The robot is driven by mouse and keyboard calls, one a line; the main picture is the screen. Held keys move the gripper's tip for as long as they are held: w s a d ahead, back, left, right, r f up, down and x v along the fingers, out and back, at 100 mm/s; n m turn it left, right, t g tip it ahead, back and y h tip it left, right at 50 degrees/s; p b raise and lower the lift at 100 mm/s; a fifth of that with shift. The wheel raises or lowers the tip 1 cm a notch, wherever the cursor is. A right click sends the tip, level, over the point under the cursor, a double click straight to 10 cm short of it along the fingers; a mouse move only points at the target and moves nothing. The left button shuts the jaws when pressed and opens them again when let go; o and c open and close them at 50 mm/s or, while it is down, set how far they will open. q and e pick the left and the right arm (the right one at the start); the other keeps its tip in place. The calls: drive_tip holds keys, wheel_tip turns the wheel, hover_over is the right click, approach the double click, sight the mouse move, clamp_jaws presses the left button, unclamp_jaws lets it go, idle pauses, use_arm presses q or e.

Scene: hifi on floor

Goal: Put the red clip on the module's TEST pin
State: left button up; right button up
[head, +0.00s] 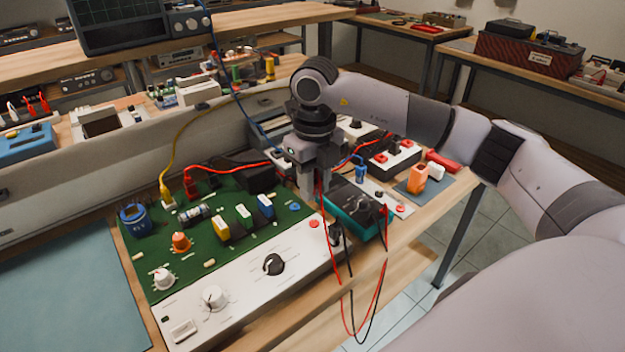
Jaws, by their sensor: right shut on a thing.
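The module (235,275) is a green circuit board with a white front panel, knobs and coloured parts, on the bench in front of me. My right gripper (308,194) is over the module's right end, pointing down, shut on the red clip. The clip is mostly hidden by the fingers. Its red lead (324,235) hangs from the gripper and loops below the bench edge. I cannot make out the TEST pin or its label. A red round spot (314,224) shows on the panel just below the fingertips. My left gripper is not in view.
A teal and black box (354,212) stands right of the module, with red and black leads hanging off the bench. Yellow, red and blue cables cross behind. An orange part (417,178) lies farther right. A blue-grey mat (65,295) at left is clear.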

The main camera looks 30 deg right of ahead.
drive_tip(key=b, duration=0.3)
hover_over(314, 222)
drive_tip(key=shift+s+f, duration=0.1)
drive_tip(key=shift+f, duration=2.5)
drive_tip(key=shift+f+b, duration=0.7)
drive_tip(key=shift+f, duration=0.1)
drive_tip(key=o, duration=1)
drive_tip(key=shift+c, duration=0.2)
